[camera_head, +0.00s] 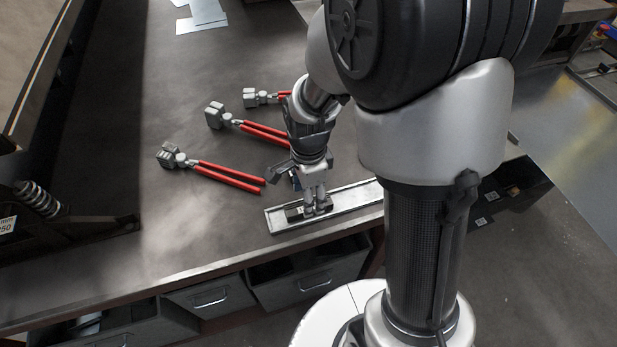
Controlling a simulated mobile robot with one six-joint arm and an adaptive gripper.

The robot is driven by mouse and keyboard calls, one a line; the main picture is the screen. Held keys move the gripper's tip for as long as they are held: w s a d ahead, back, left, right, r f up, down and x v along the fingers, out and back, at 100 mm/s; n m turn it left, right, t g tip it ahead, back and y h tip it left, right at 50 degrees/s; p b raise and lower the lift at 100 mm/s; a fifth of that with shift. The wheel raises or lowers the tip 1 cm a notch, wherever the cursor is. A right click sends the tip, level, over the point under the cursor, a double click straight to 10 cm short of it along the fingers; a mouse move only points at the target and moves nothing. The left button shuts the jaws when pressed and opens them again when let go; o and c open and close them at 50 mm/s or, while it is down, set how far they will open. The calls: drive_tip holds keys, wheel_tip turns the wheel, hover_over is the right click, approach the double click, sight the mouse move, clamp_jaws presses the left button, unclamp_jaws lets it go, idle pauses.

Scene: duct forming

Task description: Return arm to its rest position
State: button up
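My gripper (314,198) points down over the left part of a shallow metal tray (350,199) near the front edge of the workbench. Its fingertips are at a small dark object (294,212) in the tray. I cannot tell whether the fingers grip this object or only stand beside it. My arm comes in from the right and hides part of the tray and bench.
Red-handled tools lie left of my gripper: a near one (225,174), a middle one (262,130) and a far one (264,97). Drawers (312,281) sit under the bench edge. A dark machine with a spring (38,198) stands at left. The bench's left-front area is clear.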

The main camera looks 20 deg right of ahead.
wheel_tip(320, 180, up, 9)
drive_tip(key=s+r+n+t, duration=0.4)
drive_tip(key=s+r+n, duration=0.7)
drive_tip(key=s+n, duration=0.4)
drive_tip(key=n, duration=0.3)
drive_tip(key=shift+r+t, duration=0.15)
drive_tip(key=shift+t, duration=0.15)
